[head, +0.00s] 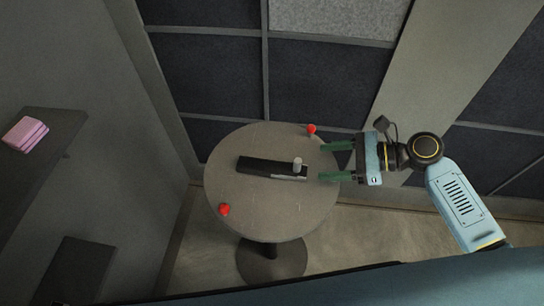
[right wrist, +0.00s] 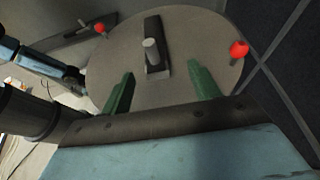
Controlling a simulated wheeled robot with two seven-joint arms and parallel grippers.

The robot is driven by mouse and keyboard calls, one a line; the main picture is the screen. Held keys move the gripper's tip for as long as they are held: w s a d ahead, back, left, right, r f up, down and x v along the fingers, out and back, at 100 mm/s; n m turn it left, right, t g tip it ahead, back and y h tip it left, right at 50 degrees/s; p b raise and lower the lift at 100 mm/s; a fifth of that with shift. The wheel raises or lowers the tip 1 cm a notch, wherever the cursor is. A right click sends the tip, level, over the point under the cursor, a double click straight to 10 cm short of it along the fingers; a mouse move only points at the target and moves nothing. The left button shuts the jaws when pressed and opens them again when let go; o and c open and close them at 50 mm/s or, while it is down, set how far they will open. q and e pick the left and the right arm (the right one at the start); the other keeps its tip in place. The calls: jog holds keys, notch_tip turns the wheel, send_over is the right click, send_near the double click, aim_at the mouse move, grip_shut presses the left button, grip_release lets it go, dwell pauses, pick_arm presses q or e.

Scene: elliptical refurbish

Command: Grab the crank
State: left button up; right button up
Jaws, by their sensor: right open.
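The crank, a long dark bar (head: 262,166) with a pale upright handle (head: 297,163) near its right end, is on the round grey table (head: 235,197). In the right wrist view the handle (right wrist: 151,50) stands on the bar (right wrist: 153,27), just beyond the fingertips. My right gripper (head: 321,161) is open and empty at the table's right edge, its two green fingers pointing left toward the handle. The handle lies roughly in line with the gap between the fingers (right wrist: 161,72), which do not touch it. My left gripper cannot be made out in either view.
Red knobs stand on the table rim at the back right (head: 311,129) and front left (head: 224,210). A dark shelf (head: 62,135) with a pink stack (head: 25,133) is on the left wall. Dark wall panels are behind the table.

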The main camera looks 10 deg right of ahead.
aim_at(284, 168)
jog(key=x, duration=0.5)
jog(key=shift+s+a+f, duration=0.1)
jog(key=shift+a+f, duration=0.05)
jog(key=shift+a, duration=0.25)
jog(key=shift+a+f, duration=0.2)
jog(key=shift+a, duration=0.45)
jog(key=b+x, duration=0.1)
jog(key=x, duration=0.2)
jog(key=shift+a, duration=0.4)
jog(key=shift+a+f, duration=0.1)
jog(key=shift+a, duration=0.1)
jog(key=shift+c, duration=0.9)
grip_shut()
pick_arm(q)
jog(key=s, duration=0.1)
jog(key=s+f, duration=0.1)
jog(key=s, duration=0.1)
jog(key=shift+s+a+g, duration=0.1)
jog(key=shift+s+g, duration=0.15)
jog(key=shift+g, duration=0.05)
